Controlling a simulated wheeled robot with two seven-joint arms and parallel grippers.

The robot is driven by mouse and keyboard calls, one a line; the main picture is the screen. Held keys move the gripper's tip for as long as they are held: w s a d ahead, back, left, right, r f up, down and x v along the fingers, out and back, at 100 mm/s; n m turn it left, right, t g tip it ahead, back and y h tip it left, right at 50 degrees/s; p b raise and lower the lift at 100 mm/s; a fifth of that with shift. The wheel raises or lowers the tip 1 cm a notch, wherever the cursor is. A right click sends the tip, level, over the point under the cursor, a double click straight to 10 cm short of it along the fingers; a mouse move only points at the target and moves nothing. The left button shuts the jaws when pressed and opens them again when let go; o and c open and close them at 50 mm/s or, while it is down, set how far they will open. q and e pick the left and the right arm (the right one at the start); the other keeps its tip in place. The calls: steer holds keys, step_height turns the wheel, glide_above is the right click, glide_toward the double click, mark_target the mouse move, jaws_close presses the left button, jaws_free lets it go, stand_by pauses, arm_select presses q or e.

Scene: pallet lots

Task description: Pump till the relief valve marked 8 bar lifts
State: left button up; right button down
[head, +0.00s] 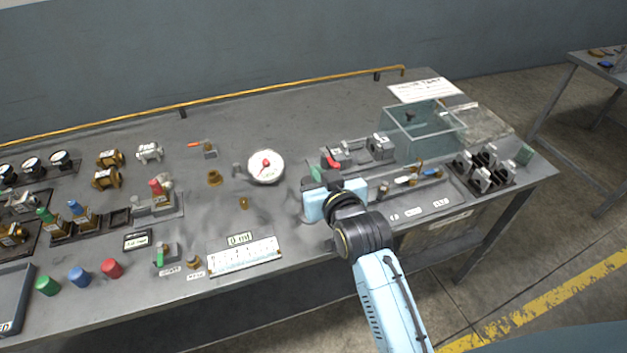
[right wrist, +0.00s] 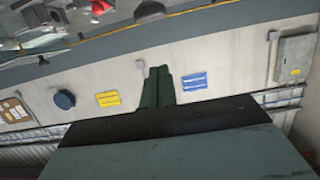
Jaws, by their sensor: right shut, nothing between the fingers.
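My right gripper (head: 310,184) is over the bench, right of the white dial gauge (head: 265,168) and near a red lever (head: 331,162) on a small grey fitting. Its shut fingers (right wrist: 160,84) show in the right wrist view with nothing between them. It partly covers what lies below it, and I cannot tell whether it touches the lever. Valves with coloured caps, one red-topped (head: 156,188), stand at the left. No marking of 8 bar is readable, so I cannot tell which valve is the relief valve. My left gripper is not in view.
A clear tank (head: 425,128) stands behind on the right. A tray of small tools (head: 440,203) lies right of my gripper. A white ruled card (head: 244,256) and red, blue and green caps (head: 80,277) lie along the front. The back middle of the bench is clear.

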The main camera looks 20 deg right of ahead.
steer(key=x, duration=0.3)
steer(key=shift+w, duration=0.2)
steer(key=shift+s+f, duration=0.2)
steer(key=shift+f, duration=1.85)
steer(key=shift+b, duration=0.3)
